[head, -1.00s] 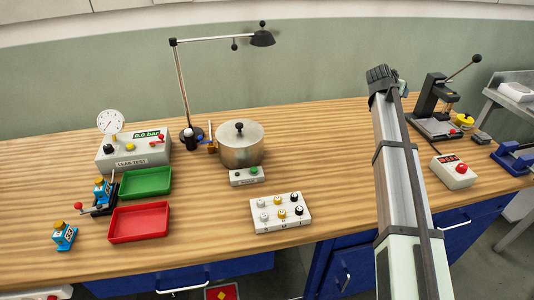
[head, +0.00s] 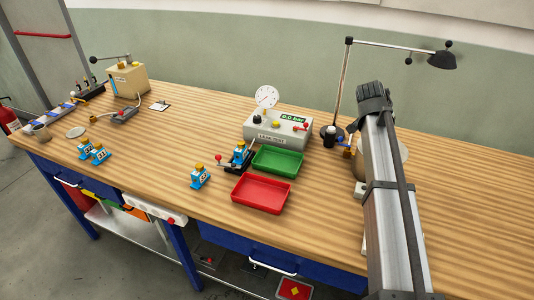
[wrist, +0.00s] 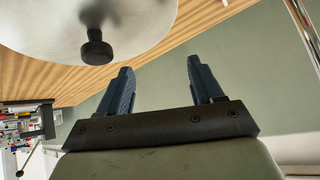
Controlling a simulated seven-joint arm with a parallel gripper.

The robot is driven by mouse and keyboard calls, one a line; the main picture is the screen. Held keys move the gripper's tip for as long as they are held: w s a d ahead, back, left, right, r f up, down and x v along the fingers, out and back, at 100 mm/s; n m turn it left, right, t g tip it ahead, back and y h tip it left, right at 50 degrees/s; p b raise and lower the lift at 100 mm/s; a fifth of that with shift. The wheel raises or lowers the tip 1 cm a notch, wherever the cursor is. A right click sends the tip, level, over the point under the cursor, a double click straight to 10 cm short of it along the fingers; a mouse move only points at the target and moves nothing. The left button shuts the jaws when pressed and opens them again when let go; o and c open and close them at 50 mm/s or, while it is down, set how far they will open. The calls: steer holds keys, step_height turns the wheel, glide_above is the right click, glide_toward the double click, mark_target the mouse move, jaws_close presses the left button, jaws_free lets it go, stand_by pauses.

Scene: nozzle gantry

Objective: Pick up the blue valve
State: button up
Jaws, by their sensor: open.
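One blue valve with a yellow cap (head: 200,177) stands alone on the bench, left of the red tray. Another blue valve (head: 239,156) sits in a small red-knobbed fixture beside the leak tester. Two more, blue valve (head: 84,148) and blue valve (head: 100,153), stand together at the left. My gripper (wrist: 158,82) is open and empty in the wrist view, its two dark blue fingers apart. In the head view my gripper (head: 375,92) is raised at the right, well away from the valves. No valve shows clearly in the wrist view.
A red tray (head: 261,208) and green tray (head: 292,161) lie in front of the leak tester (head: 268,127). A lamp (head: 341,90) rises behind. The pot (head: 395,160) is partly hidden by my arm; its lid (wrist: 70,22) shows close in the wrist view.

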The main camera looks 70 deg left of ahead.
steer(key=s+a+n+g, duration=0.1)
steer(key=s+a, duration=0.3)
steer(key=s, duration=0.4)
steer(key=s+a+n+g+y, duration=0.1)
steer(key=s+a, duration=0.2)
steer(key=s, duration=0.4)
steer(key=s+a+n, duration=0.1)
steer(key=s+a, duration=0.3)
steer(key=s, duration=0.4)
steer(key=n+g, duration=0.3)
steer(key=n, duration=0.1)
glide_toward(240, 149)
steer(key=shift+h, duration=0.4)
steer(key=x, duration=0.5)
steer(key=shift+s+a+f, duration=0.15)
steer(key=shift+s+a, duration=0.15)
steer(key=shift+s, duration=0.05)
steer(key=shift+w+x, duration=0.15)
steer(key=shift+x, duration=1.15)
steer(key=shift+w+x, duration=0.15)
steer(key=shift+x, duration=1.15)
steer(key=shift+a, duration=0.15)
steer(key=shift+c, duration=0.3)
